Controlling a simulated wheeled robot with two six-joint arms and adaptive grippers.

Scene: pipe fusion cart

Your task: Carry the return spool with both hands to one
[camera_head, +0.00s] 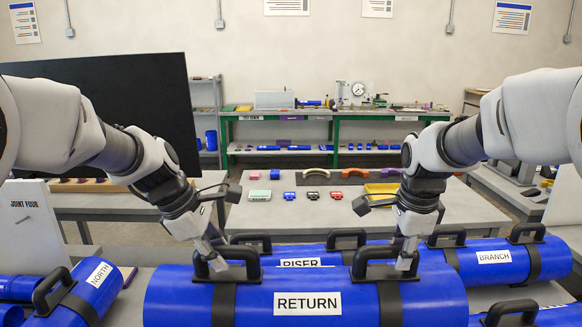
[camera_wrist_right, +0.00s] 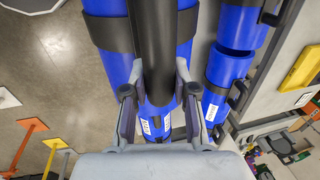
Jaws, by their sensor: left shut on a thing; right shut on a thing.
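The return spool (camera_head: 340,300) is a thick blue cylinder with a white RETURN label, lying level across the front of the head view. It has two black handles on top. My left gripper (camera_head: 212,262) is shut on its left handle (camera_head: 240,254). My right gripper (camera_head: 406,262) is shut on its right handle (camera_head: 372,256). In the right wrist view, the fingers of my right gripper (camera_wrist_right: 158,98) stand on both sides of the black handle (camera_wrist_right: 152,45), with the blue spool (camera_wrist_right: 112,65) below. What is under the spool is hidden, so I cannot tell whether it rests on anything.
Behind it lie the blue RISER spool (camera_head: 285,260) and, to the right, the BRANCH spool (camera_head: 505,262). The NORTH spool (camera_head: 98,285) lies at left beside a JOINT FOUR board (camera_head: 28,225). A grey table (camera_head: 300,218) with small parts stands behind.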

